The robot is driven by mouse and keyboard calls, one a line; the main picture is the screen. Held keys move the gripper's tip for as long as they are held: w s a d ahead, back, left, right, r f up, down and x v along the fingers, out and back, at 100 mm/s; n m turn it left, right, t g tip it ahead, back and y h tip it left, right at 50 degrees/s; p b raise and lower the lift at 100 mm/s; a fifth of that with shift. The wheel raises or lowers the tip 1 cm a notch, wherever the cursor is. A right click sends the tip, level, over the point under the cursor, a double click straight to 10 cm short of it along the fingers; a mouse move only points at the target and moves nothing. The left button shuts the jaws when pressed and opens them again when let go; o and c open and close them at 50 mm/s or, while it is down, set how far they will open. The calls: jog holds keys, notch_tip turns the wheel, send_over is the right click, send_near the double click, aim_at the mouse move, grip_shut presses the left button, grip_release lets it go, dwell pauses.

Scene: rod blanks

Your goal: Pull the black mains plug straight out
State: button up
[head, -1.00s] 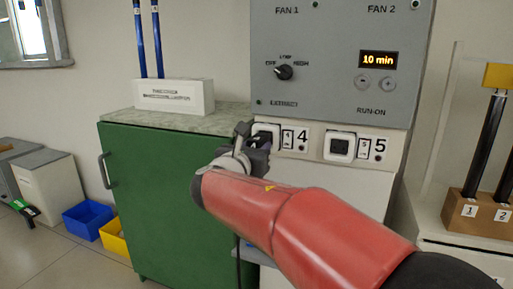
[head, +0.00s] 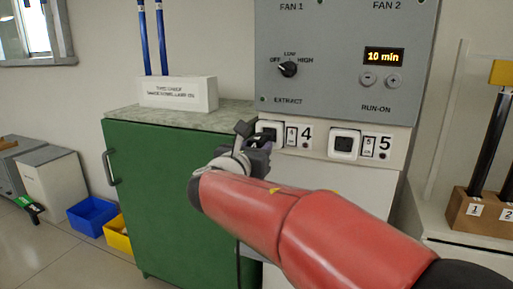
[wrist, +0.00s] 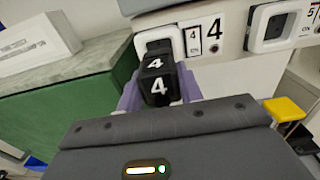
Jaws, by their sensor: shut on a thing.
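The black mains plug (wrist: 158,84), marked 4 on two faces, is between the purple-grey fingertips of my gripper (wrist: 160,92) in the wrist view. My gripper is shut on it. Socket 4 (wrist: 146,39), a white frame with a dark face, is just beyond the plug; part of that face shows above it. In the head view, my gripper (head: 257,146) is just below and left of socket 4 (head: 261,125). The plug appears drawn back from the socket, but its pins are hidden, so I cannot tell whether they are fully clear.
Socket 5 (head: 344,144) is to the right on the same panel. The grey fan control box (head: 335,50) is above. A green cabinet (head: 180,205) with a stone-like top stands left, bearing a white block (head: 178,94) with blue rods.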

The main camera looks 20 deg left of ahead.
jog(key=s, duration=0.6)
jog(key=shift+a+b, duration=0.25)
jog(key=shift+b, duration=0.15)
